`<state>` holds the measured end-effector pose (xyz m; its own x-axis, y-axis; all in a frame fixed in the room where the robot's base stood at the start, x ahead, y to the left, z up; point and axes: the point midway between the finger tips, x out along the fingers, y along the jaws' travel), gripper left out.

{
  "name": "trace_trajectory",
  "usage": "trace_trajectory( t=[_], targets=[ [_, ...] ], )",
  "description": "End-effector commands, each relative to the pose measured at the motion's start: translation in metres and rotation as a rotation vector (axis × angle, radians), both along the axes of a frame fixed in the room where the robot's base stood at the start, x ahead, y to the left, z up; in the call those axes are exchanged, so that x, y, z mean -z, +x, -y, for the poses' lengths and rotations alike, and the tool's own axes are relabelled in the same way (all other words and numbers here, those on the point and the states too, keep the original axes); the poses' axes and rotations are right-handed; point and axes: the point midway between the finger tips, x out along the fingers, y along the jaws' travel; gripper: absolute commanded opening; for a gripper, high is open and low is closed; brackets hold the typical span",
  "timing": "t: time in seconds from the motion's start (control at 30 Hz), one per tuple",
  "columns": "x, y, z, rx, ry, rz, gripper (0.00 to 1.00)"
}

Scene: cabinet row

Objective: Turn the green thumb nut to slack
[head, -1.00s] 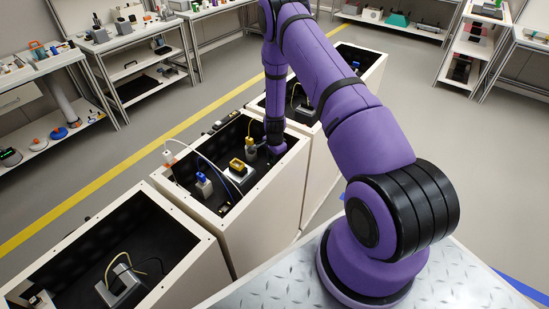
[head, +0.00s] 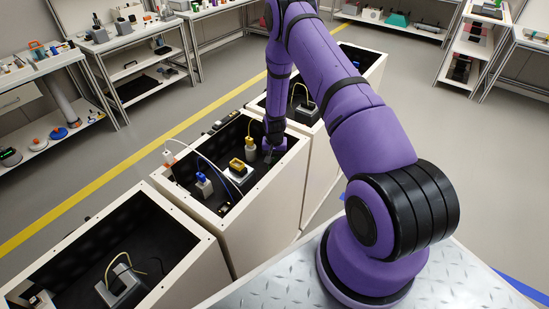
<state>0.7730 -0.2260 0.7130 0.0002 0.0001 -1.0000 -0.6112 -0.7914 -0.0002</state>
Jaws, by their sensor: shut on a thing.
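My gripper (head: 269,153) points down at the far right end of the middle open cabinet (head: 232,222). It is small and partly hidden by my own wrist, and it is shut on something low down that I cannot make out. No green thumb nut can be picked out; the spot at the fingertips is hidden or too small to read. A yellow plug-like part (head: 250,144) stands upright just left of my gripper, apart from it as far as I can tell.
In the same cabinet are a yellow-topped block (head: 237,166) and a blue connector (head: 203,182) with a cable. Cabinets stand close on both sides, one (head: 122,245) in front. Cabinet walls surround my gripper.

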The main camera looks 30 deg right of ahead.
Motion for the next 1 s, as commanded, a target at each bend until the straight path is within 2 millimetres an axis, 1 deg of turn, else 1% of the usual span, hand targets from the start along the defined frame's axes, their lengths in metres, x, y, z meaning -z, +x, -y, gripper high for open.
trace_trajectory(
  t=[0.2,0.4,0.93,0.97,1.0],
  targets=[
    [0.0,0.0002,0.0003,-0.114,-0.001,0.001,0.08],
    [0.0,0.0001,0.0005,-0.174,-0.001,0.001,0.08],
    [0.0001,0.0001,0.0003,-0.194,-0.001,0.001,0.08],
    [0.0001,0.0001,0.0003,-0.194,-0.001,0.001,0.39],
    [0.0001,0.0001,0.0003,-0.194,0.0,0.0,0.48]
  ],
)
